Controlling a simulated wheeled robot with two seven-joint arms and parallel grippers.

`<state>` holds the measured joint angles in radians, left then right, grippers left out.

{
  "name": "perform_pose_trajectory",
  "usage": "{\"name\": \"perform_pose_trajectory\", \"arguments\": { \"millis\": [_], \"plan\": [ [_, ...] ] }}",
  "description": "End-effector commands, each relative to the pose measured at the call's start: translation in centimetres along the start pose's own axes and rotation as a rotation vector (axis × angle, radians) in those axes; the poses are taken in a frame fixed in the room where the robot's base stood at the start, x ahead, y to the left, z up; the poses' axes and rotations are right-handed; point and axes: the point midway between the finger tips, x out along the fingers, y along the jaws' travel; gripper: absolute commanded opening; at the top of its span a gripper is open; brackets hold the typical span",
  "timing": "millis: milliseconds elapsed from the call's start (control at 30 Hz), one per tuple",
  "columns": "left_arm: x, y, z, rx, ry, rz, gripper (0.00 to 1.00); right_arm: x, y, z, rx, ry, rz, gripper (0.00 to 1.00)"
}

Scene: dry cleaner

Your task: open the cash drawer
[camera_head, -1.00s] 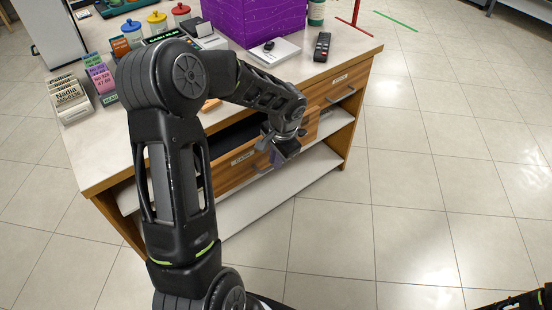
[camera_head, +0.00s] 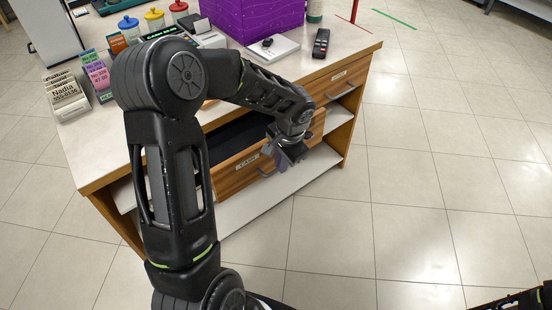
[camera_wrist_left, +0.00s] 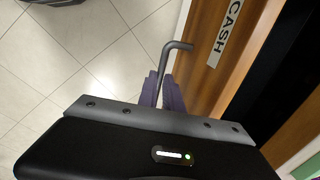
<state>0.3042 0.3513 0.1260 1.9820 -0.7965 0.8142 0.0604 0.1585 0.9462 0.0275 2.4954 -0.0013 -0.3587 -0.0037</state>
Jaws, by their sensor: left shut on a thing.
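The cash drawer, a wooden front (camera_head: 228,180) with a white CASH label, stands partly pulled out of the counter in the head view. Its dark inside (camera_head: 232,140) shows behind the front. My left gripper (camera_head: 280,160) is shut on the grey bar handle (camera_head: 264,173) at the front. In the left wrist view, the purple-grey fingers (camera_wrist_left: 165,92) close around the handle (camera_wrist_left: 172,55), beside the CASH label (camera_wrist_left: 225,38). My arm hides part of the counter and drawer. Only a dark piece of my right arm shows at the lower right; its fingers are out of view.
A second drawer (camera_head: 336,77) sits to the right, closed. An open white shelf (camera_head: 270,198) lies below. The countertop (camera_head: 352,50) holds a purple box (camera_head: 255,18), a card terminal (camera_head: 321,43), jars and ticket stacks. Tiled floor (camera_head: 420,190) is clear in front and right.

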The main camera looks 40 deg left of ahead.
Motion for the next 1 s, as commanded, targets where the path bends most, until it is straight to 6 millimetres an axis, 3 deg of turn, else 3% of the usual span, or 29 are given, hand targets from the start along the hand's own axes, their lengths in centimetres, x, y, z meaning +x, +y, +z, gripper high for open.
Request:
{"name": "perform_pose_trajectory", "arguments": {
  "millis": [400,600,1000],
  "plan": [
    [-1.4,9.0,-0.2,0.007,0.003,0.000,0.00,3.1,1.2,0.0,0.000,0.000,0.000,0.36],
    [-2.1,12.2,-0.2,0.004,0.001,0.000,0.00,3.9,1.5,0.0,0.000,0.000,0.000,0.36],
    [-2.5,13.6,-0.2,0.000,0.000,0.000,0.00,4.1,1.6,0.0,0.000,0.000,0.000,0.36]
  ]
}}
